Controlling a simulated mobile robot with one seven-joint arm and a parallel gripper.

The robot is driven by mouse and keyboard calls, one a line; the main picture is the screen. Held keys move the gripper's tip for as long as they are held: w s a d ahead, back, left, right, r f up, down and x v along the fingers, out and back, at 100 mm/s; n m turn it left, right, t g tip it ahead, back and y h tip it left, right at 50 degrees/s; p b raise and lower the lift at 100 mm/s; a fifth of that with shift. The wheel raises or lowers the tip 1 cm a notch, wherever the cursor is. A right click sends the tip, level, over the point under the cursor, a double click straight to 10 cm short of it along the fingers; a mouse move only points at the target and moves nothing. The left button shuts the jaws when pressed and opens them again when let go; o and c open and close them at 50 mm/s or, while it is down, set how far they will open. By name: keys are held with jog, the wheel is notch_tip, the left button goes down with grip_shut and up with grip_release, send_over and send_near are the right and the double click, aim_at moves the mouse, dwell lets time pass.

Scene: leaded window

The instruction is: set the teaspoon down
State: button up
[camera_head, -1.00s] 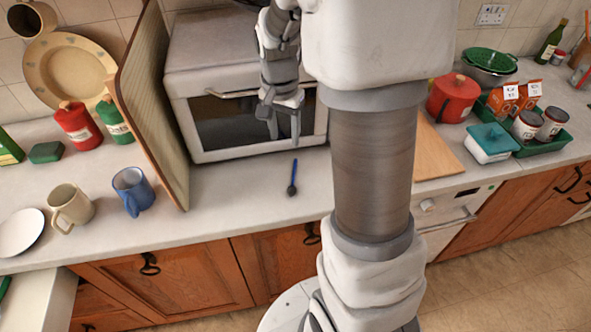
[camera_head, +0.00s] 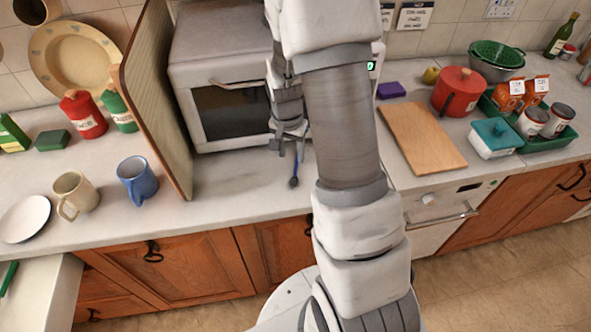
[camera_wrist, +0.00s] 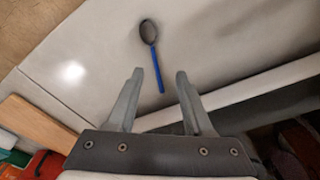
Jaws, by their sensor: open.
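The teaspoon (camera_wrist: 153,52) has a dark bowl and a blue handle. In the wrist view it lies on the pale worktop beyond my fingertips, its handle end pointing back toward the gap between them. In the head view the teaspoon (camera_head: 294,181) lies on the worktop in front of the oven, just below my gripper, its upper part hard to make out. My gripper (camera_head: 289,152) is open, pointing down over the handle end.
A white countertop oven (camera_head: 218,75) stands close behind my gripper. A tall wooden board (camera_head: 157,100) stands to the left, with a blue mug (camera_head: 137,180) beyond it. A chopping board (camera_head: 422,138) lies to the right. The worktop around the teaspoon is clear.

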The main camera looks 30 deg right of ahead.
aim_at(296, 168)
jog(key=f, duration=0.2)
jog(key=d+f, duration=0.1)
jog(key=shift+s+f+p, duration=0.1)
jog(key=shift+f+p, duration=0.2)
jog(key=shift+f, duration=0.05)
jog(key=shift+d+f, duration=0.1)
jog(key=shift+f, duration=0.6)
grip_shut()
